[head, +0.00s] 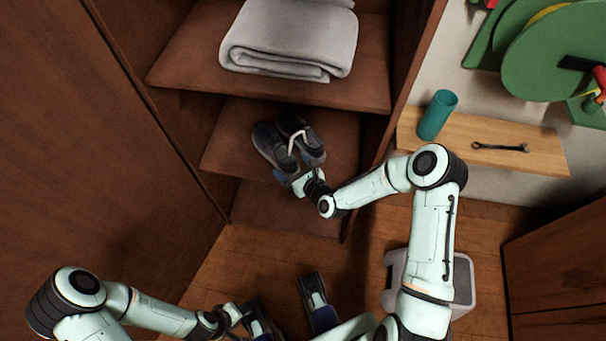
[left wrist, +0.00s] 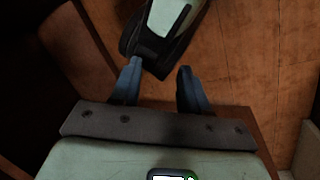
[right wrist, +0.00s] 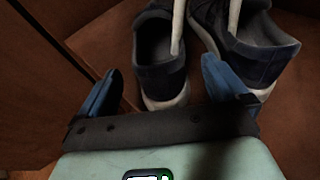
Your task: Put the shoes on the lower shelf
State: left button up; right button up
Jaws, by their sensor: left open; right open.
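A pair of dark shoes with pale soles sits side by side on the shelf (head: 225,150) below the blanket shelf. The left shoe (head: 268,147) and the right shoe (head: 303,135) have their heels toward me. My right gripper (head: 293,176) is open at the heels. In the right wrist view, the left shoe (right wrist: 160,65) shows between and ahead of the fingers, and the right shoe (right wrist: 250,45) has its heel by the right finger. Contact cannot be told. My left gripper (left wrist: 158,88) is open and empty, low above the wooden floor.
A folded grey blanket (head: 290,40) lies on the shelf above (head: 180,65). A bottom level (head: 280,212) lies below the shoes. On the right, a wall board (head: 545,150) holds a teal cup (head: 437,115) and a wrench (head: 500,147). A grey-white stool-like object (head: 463,280) stands on the floor.

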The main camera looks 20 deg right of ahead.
jog(key=p+v, duration=0.1)
jog(key=v, duration=0.6)
jog(key=s+a+f+n+g+y, duration=0.1)
jog(key=s+a+f+n+g, duration=0.55)
jog(key=s+f+n, duration=0.55)
pick_arm(q)
jog(key=shift+s+d+r+g, duration=0.2)
jog(key=shift+s+d+r, duration=0.1)
jog(key=shift+s+r, duration=0.25)
jog(key=shift+s+d+r+g, duration=0.25)
jog(key=shift+s+r, duration=0.2)
jog(key=shift+s, duration=0.15)
pick_arm(e)
jog(key=s+f+n+g, duration=0.3)
jog(key=s+n+g, duration=0.4)
jog(key=s+n, duration=0.9)
jog(key=shift+a+n+g, duration=0.2)
jog(key=shift+n+g, duration=0.15)
jog(key=shift+n, duration=0.35)
jog(key=shift+s, duration=0.1)
